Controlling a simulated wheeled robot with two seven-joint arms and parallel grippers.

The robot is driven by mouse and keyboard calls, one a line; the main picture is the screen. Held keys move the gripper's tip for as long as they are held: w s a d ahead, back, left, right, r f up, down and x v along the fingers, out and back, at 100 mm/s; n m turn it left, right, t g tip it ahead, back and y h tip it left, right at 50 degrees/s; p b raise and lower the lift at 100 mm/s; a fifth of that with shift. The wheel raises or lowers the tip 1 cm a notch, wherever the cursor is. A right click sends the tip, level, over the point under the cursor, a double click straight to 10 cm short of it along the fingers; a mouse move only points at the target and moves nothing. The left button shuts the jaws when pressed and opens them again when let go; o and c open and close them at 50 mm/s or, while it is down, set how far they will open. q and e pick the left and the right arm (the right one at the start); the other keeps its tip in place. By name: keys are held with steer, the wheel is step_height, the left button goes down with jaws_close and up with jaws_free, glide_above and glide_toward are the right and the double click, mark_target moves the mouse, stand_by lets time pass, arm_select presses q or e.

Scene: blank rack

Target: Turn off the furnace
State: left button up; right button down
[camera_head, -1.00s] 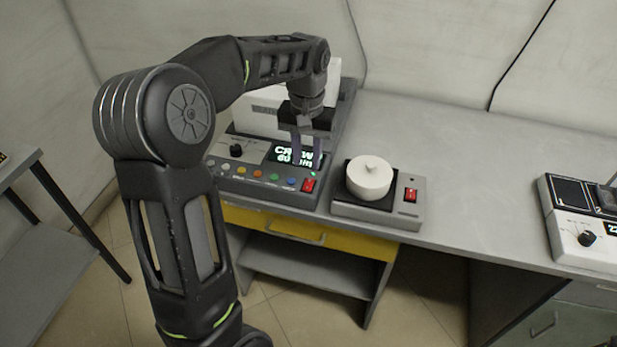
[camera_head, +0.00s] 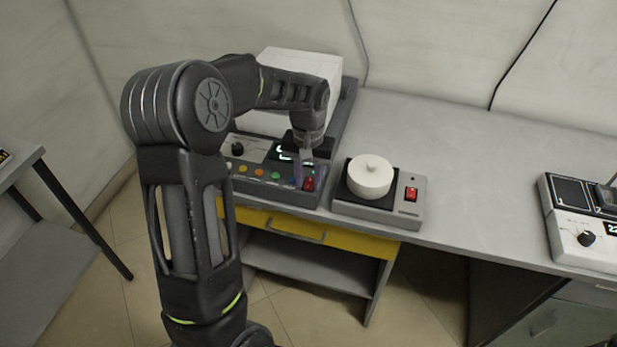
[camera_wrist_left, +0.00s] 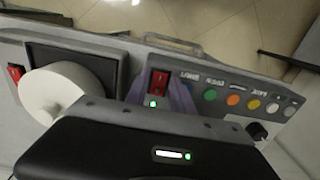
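The furnace (camera_head: 300,68) is a white box behind a grey control panel with a dial, a lit display, a row of coloured buttons and a red rocker switch (camera_head: 308,184). In the left wrist view, the red switch (camera_wrist_left: 158,83) has a lit green lamp beside it. My left gripper (camera_head: 305,181) points down over the panel's right front corner, at the switch. Its fingers are apart and empty, one on each side of the switch in the left wrist view. I cannot tell whether they touch the panel. The gripper partly hides the display. My right gripper is not in view.
A small heater (camera_head: 412,218) with a white lidded pot (camera_head: 370,177) and its own red switch (camera_head: 411,194) stands close to the right. Another device (camera_head: 580,225) is at the far right. The grey bench (camera_head: 470,170) is clear between them.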

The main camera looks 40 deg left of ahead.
arm_select(q)
jaws_close()
steer(key=g+p, duration=0.1)
steer(key=p, duration=0.2)
steer(key=shift+w+a+r+g+h+p, duration=0.1)
steer(key=shift+w+r+g+h+p, duration=0.2)
steer(key=shift+r+g+p, duration=0.1)
steer(key=shift+w+f+g+p, duration=0.1)
steer(key=shift+f+g+p, duration=0.15)
steer(key=shift+g+p, duration=0.3)
steer(key=shift+a, duration=0.1)
jaws_free()
